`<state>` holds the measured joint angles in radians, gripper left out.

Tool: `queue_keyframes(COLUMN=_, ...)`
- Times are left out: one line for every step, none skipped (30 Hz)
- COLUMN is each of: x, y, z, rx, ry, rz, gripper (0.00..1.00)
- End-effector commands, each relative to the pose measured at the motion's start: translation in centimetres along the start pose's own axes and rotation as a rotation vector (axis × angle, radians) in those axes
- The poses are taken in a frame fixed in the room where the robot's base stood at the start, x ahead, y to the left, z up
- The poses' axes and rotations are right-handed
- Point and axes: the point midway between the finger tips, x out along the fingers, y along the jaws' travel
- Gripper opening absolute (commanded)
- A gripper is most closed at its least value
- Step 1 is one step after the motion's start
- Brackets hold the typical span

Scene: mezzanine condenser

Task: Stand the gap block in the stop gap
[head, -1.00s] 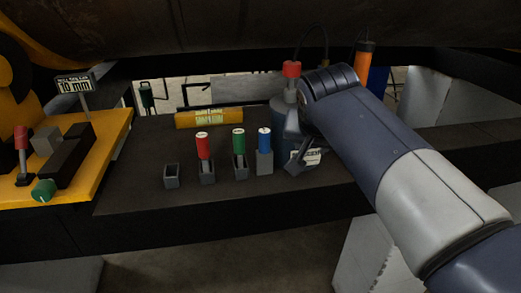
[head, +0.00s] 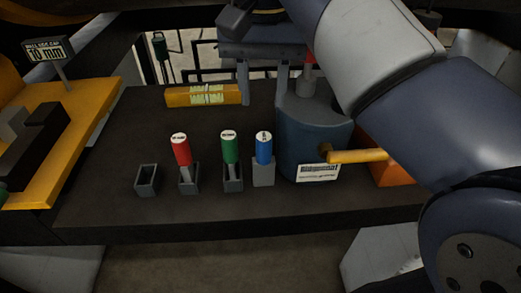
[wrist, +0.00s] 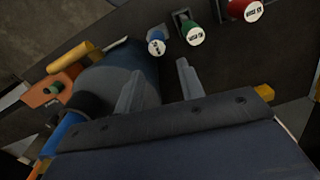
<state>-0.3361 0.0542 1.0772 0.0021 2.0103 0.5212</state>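Three capped gap blocks stand in small grey holders on the dark bench: red (head: 182,150), green (head: 230,147) and blue (head: 263,146). The blue (wrist: 156,43), green (wrist: 191,32) and red (wrist: 243,8) caps also show in the wrist view; their lettering is too small to read. A sign (head: 49,50) reading 10 mm stands over the yellow fixture (head: 85,115) at the left. A grey piece (head: 12,125) and a black piece (head: 35,148) sit on it; the gap itself is unclear. My gripper (head: 263,98) is open and empty, fingers pointing down behind the blocks.
An empty holder (head: 147,181) stands left of the red block. A blue-grey canister (head: 310,135) with a yellow handle (head: 357,156) stands close right of the blue block. The bench front is clear.

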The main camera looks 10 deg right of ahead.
Motion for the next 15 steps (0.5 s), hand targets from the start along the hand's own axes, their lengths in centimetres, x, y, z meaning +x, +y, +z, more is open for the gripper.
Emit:
queue_keyframes(x=1.0, y=0.0, z=0.0, rx=-0.001, ry=-0.001, rz=0.000, gripper=0.37)
queue_keyframes(x=1.4, y=0.0, z=0.0, rx=0.000, ry=-0.001, rz=0.000, gripper=0.37)
queue_keyframes(x=2.0, y=0.0, z=0.0, rx=0.000, ry=-0.001, rz=0.000, gripper=0.37)
queue_keyframes(x=2.4, y=0.0, z=0.0, rx=0.000, ry=-0.001, rz=0.000, gripper=0.37)
queue_keyframes(x=2.7, y=0.0, z=0.0, rx=0.000, ry=-0.001, rz=0.000, gripper=0.37)
queue_keyframes(x=3.2, y=0.0, z=0.0, rx=0.000, ry=-0.001, rz=0.000, gripper=0.37)
queue_keyframes(x=3.3, y=0.1, z=0.1, rx=0.000, ry=-0.002, rz=0.001, gripper=0.37)
queue_keyframes(x=3.6, y=0.1, z=0.1, rx=0.000, ry=-0.002, rz=0.001, gripper=0.37)
queue_keyframes(x=4.0, y=0.1, z=0.1, rx=0.000, ry=-0.002, rz=0.001, gripper=0.37)
queue_keyframes(x=4.4, y=0.1, z=0.1, rx=0.000, ry=-0.002, rz=0.002, gripper=0.37)
queue_keyframes(x=4.6, y=0.1, z=0.0, rx=0.000, ry=-0.001, rz=0.001, gripper=0.37)
queue_keyframes(x=4.9, y=0.0, z=0.0, rx=0.000, ry=-0.001, rz=0.001, gripper=0.37)
queue_keyframes(x=5.0, y=0.1, z=0.0, rx=0.000, ry=-0.001, rz=0.001, gripper=0.37)
queue_keyframes(x=5.2, y=0.1, z=0.0, rx=0.000, ry=-0.001, rz=0.001, gripper=0.37)
queue_keyframes(x=5.3, y=0.1, z=0.0, rx=0.000, ry=0.000, rz=0.001, gripper=0.37)
